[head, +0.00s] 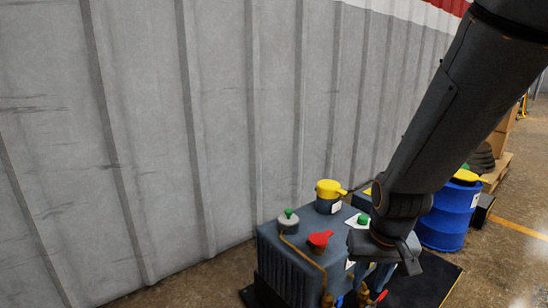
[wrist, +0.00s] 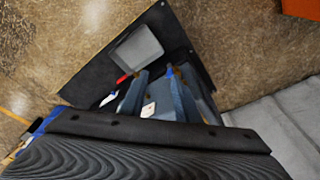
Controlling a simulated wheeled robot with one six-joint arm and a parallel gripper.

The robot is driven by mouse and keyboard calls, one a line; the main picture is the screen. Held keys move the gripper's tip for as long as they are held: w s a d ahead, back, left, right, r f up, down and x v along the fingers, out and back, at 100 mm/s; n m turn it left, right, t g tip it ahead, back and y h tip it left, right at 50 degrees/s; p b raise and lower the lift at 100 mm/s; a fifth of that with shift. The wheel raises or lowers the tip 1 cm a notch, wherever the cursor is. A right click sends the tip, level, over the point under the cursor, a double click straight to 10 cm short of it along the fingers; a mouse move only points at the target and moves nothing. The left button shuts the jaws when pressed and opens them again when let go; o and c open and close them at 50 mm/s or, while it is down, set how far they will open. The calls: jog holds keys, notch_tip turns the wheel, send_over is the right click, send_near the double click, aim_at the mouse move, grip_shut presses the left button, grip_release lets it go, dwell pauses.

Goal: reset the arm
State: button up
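My gripper (head: 385,258) hangs at the end of my dark arm, pointing down over the right part of a blue-grey pump unit (head: 283,252). Its two fingers look spread apart, with nothing seen between them. I cannot tell whether it touches the unit. The gripper hides part of the unit's right side. In the wrist view, a dark ribbed shape fills the bottom edge, and I cannot make out the fingertips clearly.
The unit carries a red handle (head: 320,239), a yellow-capped part (head: 329,193) and green-topped fittings. It stands on a black mat (head: 437,281). A blue drum (head: 446,219) stands close on the right. A grey ribbed wall (head: 150,130) rises behind. Open floor lies at the lower right.

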jog(key=s+a+r+n+g+y, duration=0.1)
jog(key=s+a+r+n, duration=0.35)
jog(key=s+a, duration=0.55)
jog(key=s+a+r+n+g+y, duration=0.1)
jog(key=s+a+r+n, duration=0.35)
jog(key=a, duration=0.75)
jog(key=s+d+r+m+h+p, duration=0.1)
jog(key=d+r+m+p, duration=0.3)
jog(key=d+r+p, duration=0.6)
jog(key=s+d+r+m+h+p, duration=0.1)
jog(key=s+d+r+m+p, duration=0.1)
jog(key=d+r+p, duration=0.8)
notch_tip(320, 180, up, 7)
jog(key=m+p, duration=0.1)
jog(key=p, duration=1.3)
jog(key=shift+d+f+m, duration=0.15)
jog(key=shift+m, duration=0.25)
